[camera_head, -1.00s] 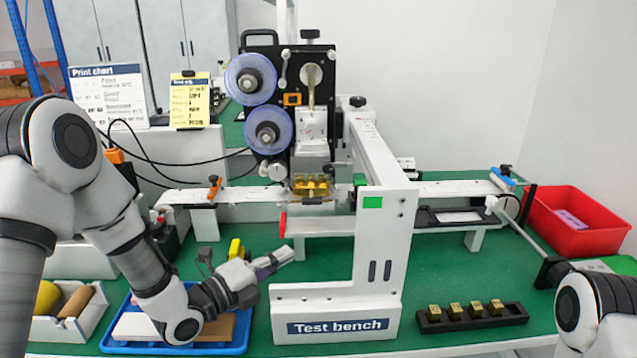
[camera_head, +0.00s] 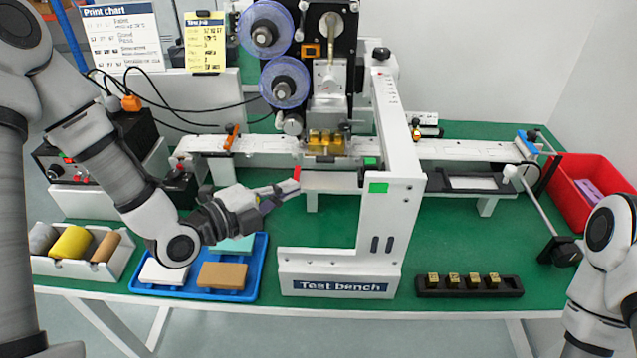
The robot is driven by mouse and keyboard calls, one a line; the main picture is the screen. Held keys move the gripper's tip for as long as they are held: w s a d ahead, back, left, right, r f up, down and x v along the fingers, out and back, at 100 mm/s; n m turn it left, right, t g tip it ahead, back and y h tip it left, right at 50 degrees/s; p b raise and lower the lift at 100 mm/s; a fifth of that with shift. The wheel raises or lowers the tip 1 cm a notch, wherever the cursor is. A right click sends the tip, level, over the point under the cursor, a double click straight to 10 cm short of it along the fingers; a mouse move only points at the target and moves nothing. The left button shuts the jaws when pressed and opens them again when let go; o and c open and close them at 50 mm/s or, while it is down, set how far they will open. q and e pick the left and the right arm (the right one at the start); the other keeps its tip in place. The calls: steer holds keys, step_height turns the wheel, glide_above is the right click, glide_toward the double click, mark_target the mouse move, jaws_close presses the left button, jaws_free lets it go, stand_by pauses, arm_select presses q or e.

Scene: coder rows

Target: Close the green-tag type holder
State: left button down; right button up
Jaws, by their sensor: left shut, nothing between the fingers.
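The brass type holder (camera_head: 325,143) sits under the coder head on the white rail, at the middle of the view. A small green tag (camera_head: 370,161) is just right of it. I cannot tell how far open the holder is. A larger green square (camera_head: 378,188) is on the white frame. My left gripper (camera_head: 288,187) is shut and empty. Its fingertips point right, at the red end piece (camera_head: 297,173) of the white shelf, left of and below the holder; I cannot tell if they touch. My right arm shows at the right edge, its gripper out of view.
The coder (camera_head: 318,75) with two purple reels stands above the rail. A blue tray (camera_head: 262,280) with blocks and a white bin (camera_head: 42,266) are front left. A black rack (camera_head: 470,292) of brass pieces is front right. A red bin (camera_head: 575,215) is far right.

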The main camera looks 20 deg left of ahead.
arm_select(q)
steer(key=p, duration=0.2)
glide_toward(332, 161)
steer(key=x, duration=0.5)
steer(key=shift+w+d+r, duration=0.1)
steer(key=shift+d, duration=0.3)
steer(key=shift+w+a, duration=0.25)
steer(key=shift+w, duration=0.15)
steer(key=shift+d, duration=0.15)
arm_select(e)
steer(key=shift+s+r, duration=0.1)
steer(key=shift+r, duration=0.15)
